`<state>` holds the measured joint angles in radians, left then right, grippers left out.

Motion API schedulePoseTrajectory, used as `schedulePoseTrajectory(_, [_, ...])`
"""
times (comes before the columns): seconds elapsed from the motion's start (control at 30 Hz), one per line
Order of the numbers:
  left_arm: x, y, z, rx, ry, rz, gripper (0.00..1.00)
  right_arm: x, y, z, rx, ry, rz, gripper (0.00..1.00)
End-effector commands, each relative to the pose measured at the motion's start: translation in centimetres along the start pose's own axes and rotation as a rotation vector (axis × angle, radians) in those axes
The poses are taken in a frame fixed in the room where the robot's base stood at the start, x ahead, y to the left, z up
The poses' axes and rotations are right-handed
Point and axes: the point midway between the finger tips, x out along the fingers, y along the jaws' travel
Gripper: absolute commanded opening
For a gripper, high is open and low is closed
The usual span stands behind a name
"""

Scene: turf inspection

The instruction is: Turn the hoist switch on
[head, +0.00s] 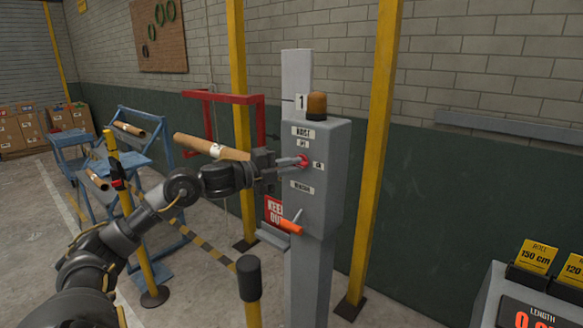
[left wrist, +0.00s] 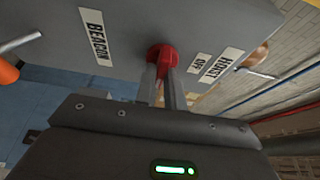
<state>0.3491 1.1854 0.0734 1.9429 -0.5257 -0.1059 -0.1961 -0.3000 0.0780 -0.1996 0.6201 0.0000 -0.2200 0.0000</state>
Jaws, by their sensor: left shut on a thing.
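A grey control box (head: 325,205) is mounted on a grey post, with HOIST, OFF and ON labels at its upper part. The red hoist switch (head: 303,160) sits on its front face below the HOIST and OFF labels, left of the ON label. My left gripper (head: 294,162) comes in from the left and is shut on this switch. In the left wrist view, both fingers close on the red switch (left wrist: 161,55). The fingers partly cover it, so I cannot tell which label it points to. My right gripper is not in view.
An orange-handled lever (head: 290,226) sits low on the box, below the BEACON label (head: 302,187). An amber lamp (head: 317,105) tops the box. Yellow posts (head: 375,150) stand beside it. A black-topped post (head: 249,278) stands in front. A blue rack (head: 140,125) with cardboard tubes is left.

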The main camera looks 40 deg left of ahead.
Motion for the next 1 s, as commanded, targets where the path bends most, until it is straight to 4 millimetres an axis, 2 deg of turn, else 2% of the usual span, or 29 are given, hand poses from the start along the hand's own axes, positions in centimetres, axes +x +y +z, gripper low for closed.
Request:
schedulePoseTrajectory(0.3, [0.0, 0.1, 0.0, 0.003, 0.001, 0.003, 0.00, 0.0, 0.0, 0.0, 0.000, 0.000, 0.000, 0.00])
schedulePoseTrajectory(0.33, [0.0, 0.1, 0.0, 0.003, 0.001, 0.003, 0.12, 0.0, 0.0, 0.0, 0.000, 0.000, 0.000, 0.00])
schedulePoseTrajectory(0.5, [0.0, 0.1, 0.0, 0.002, 0.001, 0.002, 0.33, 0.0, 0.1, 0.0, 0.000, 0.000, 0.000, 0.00])
schedulePoseTrajectory(0.83, [-0.2, 0.2, 0.0, 0.001, -0.001, 0.002, 0.33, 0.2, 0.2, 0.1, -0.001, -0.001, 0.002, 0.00])
schedulePoseTrajectory(1.0, [-1.5, 0.6, 0.1, 0.002, -0.003, 0.004, 0.33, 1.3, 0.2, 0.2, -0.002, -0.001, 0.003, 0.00])
